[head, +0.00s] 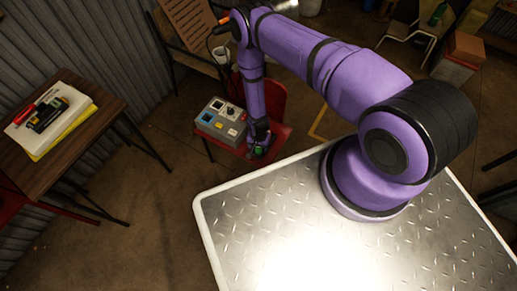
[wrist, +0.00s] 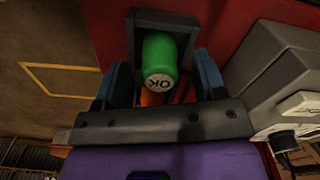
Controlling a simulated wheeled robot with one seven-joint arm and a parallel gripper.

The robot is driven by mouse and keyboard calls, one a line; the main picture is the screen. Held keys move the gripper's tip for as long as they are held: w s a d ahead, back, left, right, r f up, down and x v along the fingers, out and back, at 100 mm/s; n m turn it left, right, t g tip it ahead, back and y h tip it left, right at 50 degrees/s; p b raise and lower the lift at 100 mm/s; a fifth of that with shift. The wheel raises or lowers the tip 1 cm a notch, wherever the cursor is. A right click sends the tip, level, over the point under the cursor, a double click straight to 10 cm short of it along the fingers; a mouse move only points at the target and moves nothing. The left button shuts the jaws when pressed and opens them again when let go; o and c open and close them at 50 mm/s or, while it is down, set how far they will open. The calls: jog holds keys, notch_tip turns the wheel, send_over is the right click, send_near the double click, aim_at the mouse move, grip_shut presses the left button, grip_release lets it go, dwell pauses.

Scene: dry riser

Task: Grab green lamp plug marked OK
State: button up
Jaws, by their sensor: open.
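The green lamp plug (wrist: 159,58), with OK in dark letters on its pale round end, sits between the two blue fingers of my gripper (wrist: 160,82) in the wrist view. The fingers are open, with a gap on each side of the plug. A dark square frame surrounds the plug's far part, and something orange shows just below it. In the head view the plug is a small green spot (head: 258,150) at my gripper (head: 259,143), over the red seat.
A grey control box (head: 222,122) with coloured buttons stands on the red chair (head: 272,100), close beside my gripper. A wooden table (head: 75,125) with papers and tools is at left.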

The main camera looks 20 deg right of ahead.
jog(key=shift+f, duration=0.25)
jog(key=c, duration=1)
jog(key=shift+r, duration=0.2)
